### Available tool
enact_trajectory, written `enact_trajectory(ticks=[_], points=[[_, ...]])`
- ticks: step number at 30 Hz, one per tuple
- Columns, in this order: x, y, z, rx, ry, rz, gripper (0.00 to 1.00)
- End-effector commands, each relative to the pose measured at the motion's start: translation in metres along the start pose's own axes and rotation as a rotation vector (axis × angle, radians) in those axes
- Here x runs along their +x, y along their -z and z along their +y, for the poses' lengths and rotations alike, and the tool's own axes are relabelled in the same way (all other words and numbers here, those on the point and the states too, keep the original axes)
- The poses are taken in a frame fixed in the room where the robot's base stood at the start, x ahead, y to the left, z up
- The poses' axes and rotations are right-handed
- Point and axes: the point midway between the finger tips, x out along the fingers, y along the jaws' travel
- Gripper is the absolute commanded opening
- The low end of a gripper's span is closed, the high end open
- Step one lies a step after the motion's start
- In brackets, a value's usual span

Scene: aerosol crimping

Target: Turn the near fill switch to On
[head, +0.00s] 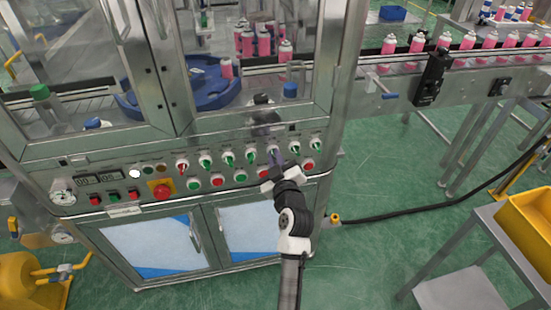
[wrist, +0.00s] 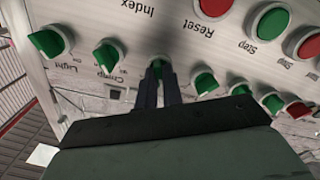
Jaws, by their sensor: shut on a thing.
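A row of rotary switches runs along the steel control panel (head: 130,180), most with green knobs. My gripper (head: 274,160) is up against this row, at the third switch from the right end.
Close beside the held knob are the green switches (wrist: 107,54) and (wrist: 204,82). Push buttons sit below the row, including a red emergency stop (head: 162,190). A yellow bin (head: 527,225) stands at the right.

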Motion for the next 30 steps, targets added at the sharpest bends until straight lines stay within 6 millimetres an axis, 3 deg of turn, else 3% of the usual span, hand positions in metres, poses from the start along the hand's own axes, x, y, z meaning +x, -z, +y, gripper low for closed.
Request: enact_trajectory(ticks=[14,30], points=[[0.0002,0.0001,0.0003,0.072,-0.001,0.001,0.00],[0.0003,0.0010,0.0020,0.526,-0.001,0.002,0.00]])
